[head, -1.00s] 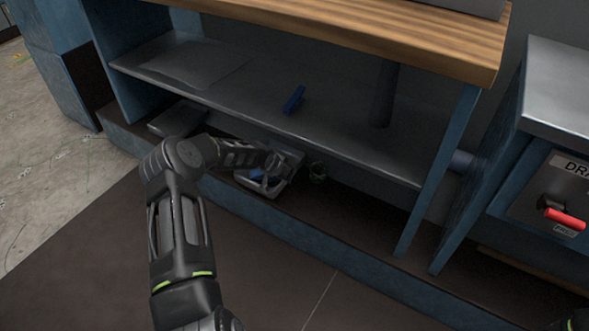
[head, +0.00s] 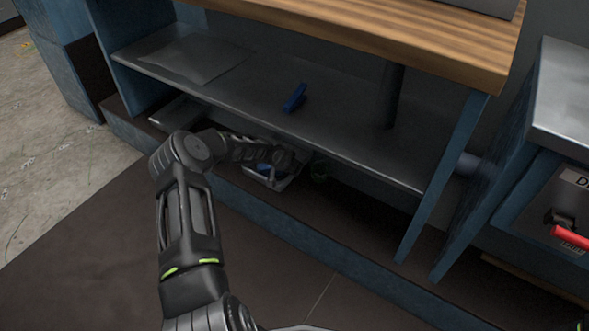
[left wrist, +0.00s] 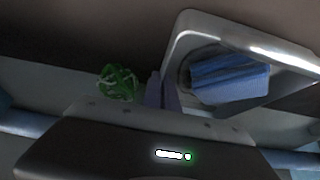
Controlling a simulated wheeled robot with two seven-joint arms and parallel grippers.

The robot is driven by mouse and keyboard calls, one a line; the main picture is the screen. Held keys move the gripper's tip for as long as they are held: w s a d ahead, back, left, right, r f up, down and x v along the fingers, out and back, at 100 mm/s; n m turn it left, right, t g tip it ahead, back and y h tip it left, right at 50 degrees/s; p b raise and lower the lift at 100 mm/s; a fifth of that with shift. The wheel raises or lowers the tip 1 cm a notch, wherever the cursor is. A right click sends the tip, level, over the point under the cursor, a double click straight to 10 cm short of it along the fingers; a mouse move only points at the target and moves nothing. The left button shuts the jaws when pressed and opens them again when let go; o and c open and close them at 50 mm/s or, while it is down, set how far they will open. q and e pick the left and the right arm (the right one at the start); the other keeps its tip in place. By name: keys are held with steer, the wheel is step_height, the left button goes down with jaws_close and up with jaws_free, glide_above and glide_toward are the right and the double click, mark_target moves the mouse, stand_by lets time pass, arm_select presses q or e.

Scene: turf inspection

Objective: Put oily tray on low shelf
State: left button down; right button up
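A light grey tray (head: 291,180) is in the dark space below the steel shelf, at the bottom level of the bench. A blue thing (left wrist: 230,82) lies in it, seen in the left wrist view. My left gripper (head: 285,160) reaches in from the left and covers part of the tray. In the left wrist view its two fingers (left wrist: 163,92) are close together at the tray's left rim (left wrist: 172,55). I cannot tell whether they grip that rim. Oil on the tray cannot be made out. My right gripper is not in view.
A small green thing (left wrist: 118,82) is beside the tray. A blue object (head: 295,98) and a flat grey sheet (head: 195,62) lie on the steel shelf (head: 345,125) above. The wooden benchtop (head: 380,35) overhangs. A cabinet with a red handle (head: 571,237) stands at right.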

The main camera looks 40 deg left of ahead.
arm_select(q)
steer(key=shift+f, duration=0.2)
steer(key=c, duration=1.7)
jaws_free()
steer(key=shift+r, duration=0.15)
steer(key=shift+r, duration=0.3)
steer(key=p+v, duration=0.4)
steer(key=v, duration=0.6)
steer(key=shift+s+a+r+p, duration=0.1)
steer(key=shift+s+r+p, duration=0.1)
steer(key=shift+p, duration=0.1)
steer(key=shift+s+r, duration=0.35)
steer(key=shift+r, duration=0.05)
